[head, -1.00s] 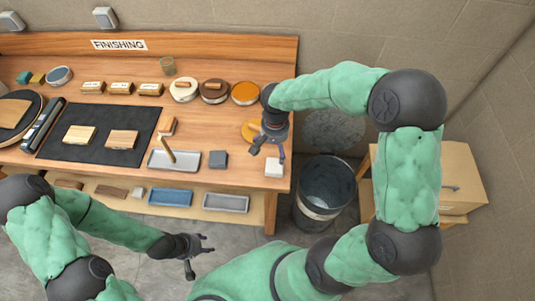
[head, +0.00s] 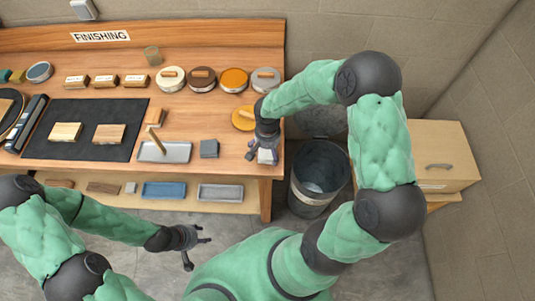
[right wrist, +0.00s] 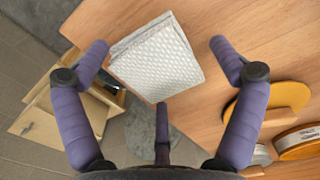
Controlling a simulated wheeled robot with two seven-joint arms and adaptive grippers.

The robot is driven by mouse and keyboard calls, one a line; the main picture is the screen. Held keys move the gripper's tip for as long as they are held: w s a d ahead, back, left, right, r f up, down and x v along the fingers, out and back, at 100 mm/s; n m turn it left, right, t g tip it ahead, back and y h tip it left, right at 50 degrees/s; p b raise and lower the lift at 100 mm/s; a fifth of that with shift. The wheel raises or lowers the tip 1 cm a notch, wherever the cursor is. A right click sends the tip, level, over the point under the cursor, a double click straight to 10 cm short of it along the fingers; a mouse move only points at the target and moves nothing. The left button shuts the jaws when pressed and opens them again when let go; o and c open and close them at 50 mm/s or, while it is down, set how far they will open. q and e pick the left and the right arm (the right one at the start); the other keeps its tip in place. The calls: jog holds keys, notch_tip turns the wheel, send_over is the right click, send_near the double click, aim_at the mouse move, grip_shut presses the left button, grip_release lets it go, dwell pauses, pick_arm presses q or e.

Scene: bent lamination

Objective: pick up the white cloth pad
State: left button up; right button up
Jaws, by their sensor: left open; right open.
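The white cloth pad (right wrist: 158,62) is a folded, textured square lying on the wooden bench near its right front corner. In the head view the pad (head: 267,157) shows partly, under my right gripper's fingers. My right gripper (head: 262,150) is open just above the pad. In the right wrist view its purple fingers (right wrist: 158,75) are spread on both sides of the pad, with a third finger below it, and I cannot tell if any touches. My left gripper (head: 196,250) is open and empty over the floor, in front of the bench.
A yellow disc (head: 244,118) with a wooden handle lies close behind my right gripper. A grey block (head: 209,148) and a metal tray (head: 165,152) with a brush are to the left. A bin (head: 319,178) stands right of the bench edge.

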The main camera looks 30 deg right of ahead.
jog(key=shift+f, duration=0.15)
jog(key=c, duration=1)
jog(key=shift+r, duration=0.8)
jog(key=s+a+r, duration=0.2)
jog(key=a+r, duration=0.1)
jog(key=a, duration=0.1)
jog(key=s+a+r+p, duration=0.1)
jog(key=s+a+r, duration=0.2)
jog(key=a+r, duration=0.1)
jog(key=s+a+r, duration=0.2)
jog(key=a+r, duration=0.2)
jog(key=shift+s+r+p, duration=0.15)
jog(key=shift+r+p, duration=0.05)
jog(key=shift+p, duration=0.15)
